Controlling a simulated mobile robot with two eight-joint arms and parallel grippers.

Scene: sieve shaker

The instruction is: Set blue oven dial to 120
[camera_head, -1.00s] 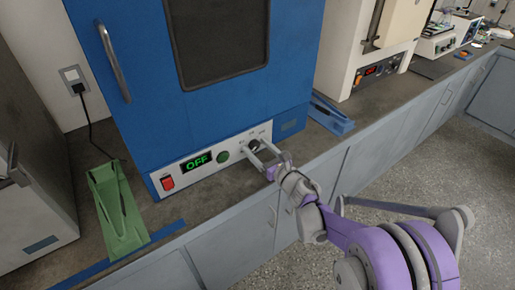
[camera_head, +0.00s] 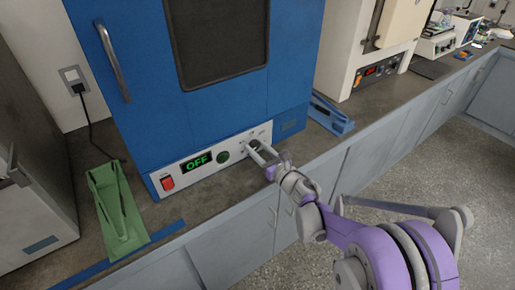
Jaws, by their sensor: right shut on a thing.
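The blue oven (camera_head: 225,100) stands on the dark counter with its door shut. Its light front panel carries a red switch (camera_head: 168,183), a display (camera_head: 197,162) reading "OFF" in green, a green button (camera_head: 223,157) and a dial (camera_head: 253,145). My right gripper (camera_head: 257,150) reaches in from the lower right, its two fingers shut on the dial and partly hiding it. The dial's setting is too small to read. My left gripper is not in view.
A green holder (camera_head: 117,212) stands on the counter left of the oven, and a blue one (camera_head: 331,114) lies to its right. A white appliance with a red display (camera_head: 371,71) stands further right. Grey cabinets (camera_head: 235,228) front the counter.

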